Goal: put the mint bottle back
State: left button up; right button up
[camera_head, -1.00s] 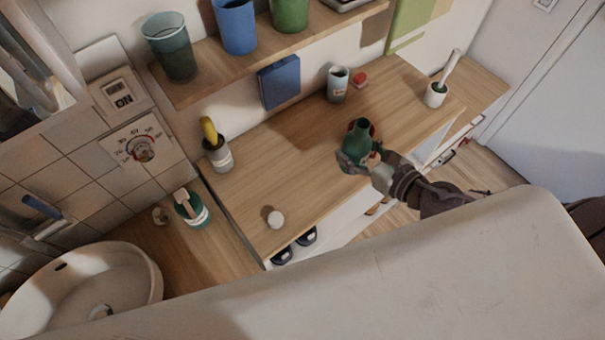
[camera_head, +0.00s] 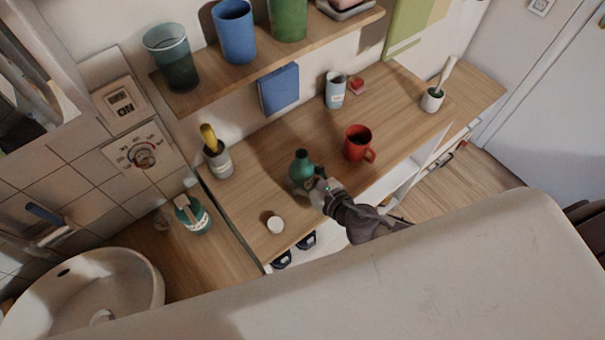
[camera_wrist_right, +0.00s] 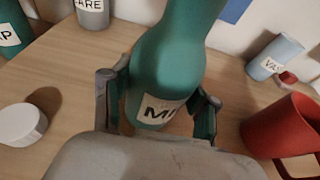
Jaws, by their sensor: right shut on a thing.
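The mint bottle (camera_head: 301,166) is dark green with a narrow neck and stands upright over the wooden counter, between a white cap and a red mug. My right gripper (camera_head: 307,186) is shut on it from the front. In the right wrist view the bottle (camera_wrist_right: 168,70) fills the middle, its label starting with "MI", with my right gripper's fingers (camera_wrist_right: 160,100) on both sides. Its base is partly hidden, so I cannot tell whether it touches the counter. The round white cap (camera_head: 275,223) lies at the counter's front left; it also shows in the right wrist view (camera_wrist_right: 20,124). My left gripper is not in view.
The red mug (camera_head: 357,144) stands right of the bottle. A grey cup with a yellow item (camera_head: 218,162), a pale blue cup (camera_head: 335,92) and a white brush holder (camera_head: 432,100) are on the counter (camera_head: 262,178). A shelf (camera_head: 290,45) with tumblers overhangs the back. A soap bottle (camera_head: 194,215) stands by the sink.

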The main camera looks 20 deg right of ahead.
jog(key=shift+f, duration=0.2)
jog(key=o, duration=1.2)
jog(key=shift+r, duration=0.1)
jog(key=shift+r, duration=0.25)
jog(key=b+v, duration=0.1)
jog(key=v, duration=0.4)
jog(key=b+v, duration=0.1)
jog(key=v, duration=0.4)
jog(key=shift+s+d+f, duration=0.15)
jog(key=shift+s, duration=0.25)
jog(key=shift+s+d+r, duration=0.15)
jog(key=shift+s+r, duration=0.2)
jog(key=shift+s, duration=0.15)
